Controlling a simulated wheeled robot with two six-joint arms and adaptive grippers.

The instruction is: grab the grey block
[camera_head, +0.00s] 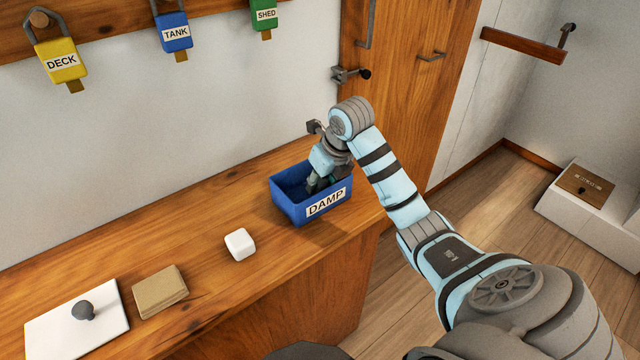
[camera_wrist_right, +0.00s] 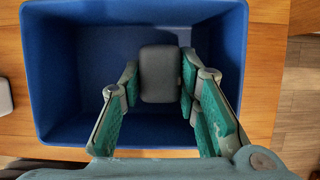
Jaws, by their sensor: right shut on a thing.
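The grey block (camera_wrist_right: 160,74) is between the fingertips of my right gripper (camera_wrist_right: 160,82) in the right wrist view, inside the blue bin. Both fingers press on its sides. In the head view my right gripper (camera_head: 315,182) reaches down into the blue bin (camera_head: 300,208) labelled DAMP, and the block is hidden there by the gripper and the bin wall. Whether the block touches the bin floor I cannot tell. My left gripper is in neither view.
A white block (camera_head: 240,244) sits on the wooden counter (camera_head: 200,245) left of the bin. Yellow, blue and green padlock-shaped tags hang on the wall. Bare counter surrounds the white block.

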